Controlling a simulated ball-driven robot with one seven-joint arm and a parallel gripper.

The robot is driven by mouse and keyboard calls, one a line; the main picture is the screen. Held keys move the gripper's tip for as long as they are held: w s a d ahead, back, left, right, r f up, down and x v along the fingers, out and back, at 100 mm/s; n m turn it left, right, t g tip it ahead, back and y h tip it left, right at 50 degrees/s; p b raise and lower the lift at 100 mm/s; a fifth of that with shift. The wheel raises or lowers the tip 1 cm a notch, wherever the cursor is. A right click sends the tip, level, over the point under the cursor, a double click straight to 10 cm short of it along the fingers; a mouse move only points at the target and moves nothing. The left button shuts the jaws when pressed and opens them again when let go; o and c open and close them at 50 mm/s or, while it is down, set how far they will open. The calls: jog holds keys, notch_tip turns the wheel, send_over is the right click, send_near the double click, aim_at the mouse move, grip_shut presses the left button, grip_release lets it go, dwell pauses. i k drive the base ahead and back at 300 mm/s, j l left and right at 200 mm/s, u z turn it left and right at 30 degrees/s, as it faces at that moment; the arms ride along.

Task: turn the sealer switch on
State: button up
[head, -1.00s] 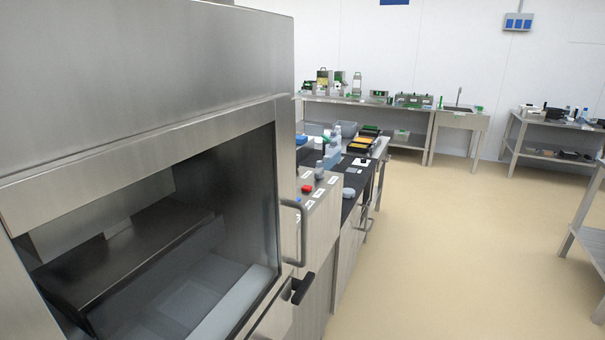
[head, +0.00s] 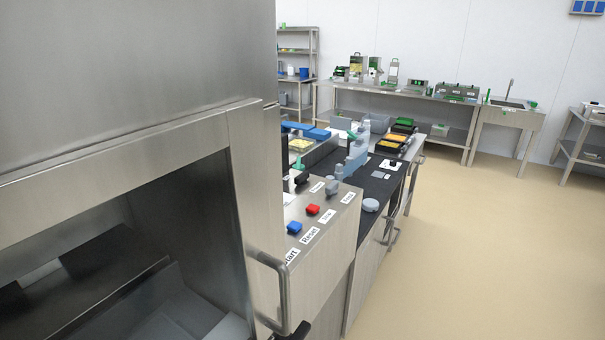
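A steel control panel (head: 325,215) stands right of the large steel machine with a window. On its top are a blue knob (head: 294,227), a red knob (head: 312,209), a grey knob (head: 333,187) and a black knob (head: 302,179). White labels lie beside them; one reads "Reset" and another, partly hidden by the machine's edge, seems to read "Start". I cannot tell which control is the sealer switch, or whether it is on.
The large steel machine (head: 130,70) fills the left side, with a looped handle (head: 280,290) jutting out. Beyond the panel is a black-topped counter (head: 373,188) with a grey round object (head: 371,205). A steel bench (head: 405,97) stands along the back wall. Floor at right is clear.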

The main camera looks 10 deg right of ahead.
aim_at(301, 180)
jog(key=i+l, duration=0.15)
jog(key=l, duration=0.15)
jog(key=i+l+u, duration=0.1)
jog(key=l, duration=0.25)
jog(key=i+l, duration=0.2)
jog(key=i+l+u, duration=0.1)
jog(key=l, duration=0.35)
jog(key=i+l, duration=0.15)
jog(key=l, duration=0.2)
